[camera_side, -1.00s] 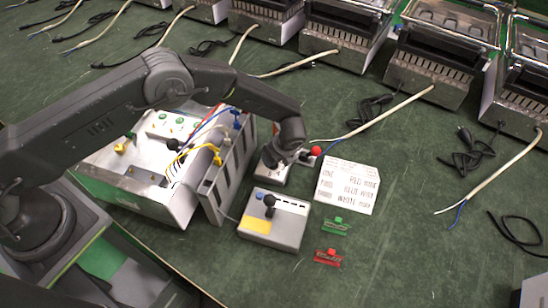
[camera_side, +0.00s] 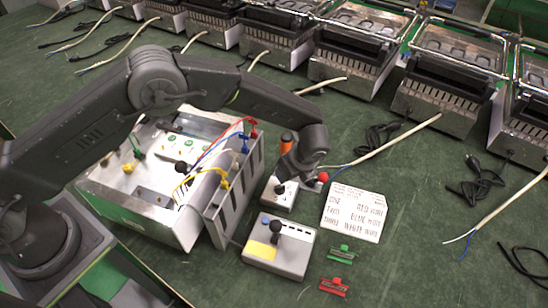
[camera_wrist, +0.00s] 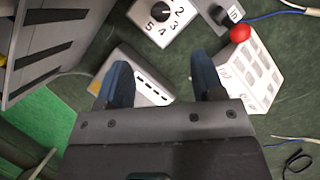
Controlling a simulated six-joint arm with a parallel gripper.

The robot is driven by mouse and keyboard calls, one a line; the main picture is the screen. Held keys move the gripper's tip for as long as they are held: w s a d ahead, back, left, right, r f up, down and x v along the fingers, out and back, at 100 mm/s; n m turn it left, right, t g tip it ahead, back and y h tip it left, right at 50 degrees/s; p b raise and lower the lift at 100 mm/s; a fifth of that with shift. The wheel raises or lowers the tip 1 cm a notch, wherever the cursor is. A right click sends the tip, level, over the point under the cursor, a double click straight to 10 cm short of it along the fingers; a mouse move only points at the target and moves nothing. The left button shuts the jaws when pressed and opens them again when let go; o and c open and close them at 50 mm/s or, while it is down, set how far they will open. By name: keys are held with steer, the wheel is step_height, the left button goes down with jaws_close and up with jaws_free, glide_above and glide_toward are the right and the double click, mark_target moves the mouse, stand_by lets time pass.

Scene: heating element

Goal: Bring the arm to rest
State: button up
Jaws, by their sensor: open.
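My gripper (camera_wrist: 163,82) shows two dark blue fingers spread apart with nothing between them in the wrist view. In the side view the end of my arm hangs over a small grey box (camera_side: 276,201) and partly hides it. A grey box with a black-knobbed lever and a yellow label (camera_side: 262,250) stands in front of it, clear of the arm. In the wrist view the fingers partly cover a pale box with dark slots (camera_wrist: 150,92). A white dial box with numbers (camera_wrist: 163,20) lies beyond the fingertips.
An open metal unit (camera_side: 140,205) with red, blue and yellow wires stands left, under my arm. A white written card (camera_side: 353,213) lies right, near a red ball (camera_side: 323,177). Green (camera_side: 341,254) and red (camera_side: 334,287) clips lie in front. Several metal heaters line the back.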

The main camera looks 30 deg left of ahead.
steer(key=shift+r, duration=0.1)
steer(key=s+a+r+n+h, duration=0.15)
steer(key=a+r+n, duration=0.25)
steer(key=r, duration=0.4)
steer(key=s+a+r+n, duration=0.3)
steer(key=a+r, duration=0.1)
steer(key=r, duration=0.4)
steer(key=s+a+r+n+h, duration=0.15)
steer(key=a+r+n, duration=0.25)
steer(key=r, duration=0.4)
steer(key=s+a+r+n+t, duration=0.1)
steer(key=s+a+r+n, duration=0.1)
steer(key=s+n, duration=0.2)
steer(key=s+a+r+n+t, duration=0.1)
steer(key=s+a+r+n, duration=0.1)
steer(key=s, duration=0.8)
steer(key=s+a+r+n+t+h, duration=0.1)
steer(key=s+a+r+n, duration=0.1)
steer(key=s+a+n, duration=0.2)
steer(key=s+n, duration=0.1)
steer(key=s, duration=0.2)
steer(key=shift+s+r+n+t, duration=0.25)
steer(key=shift+s+n+t, duration=0.1)
steer(key=shift+n+t, duration=0.05)
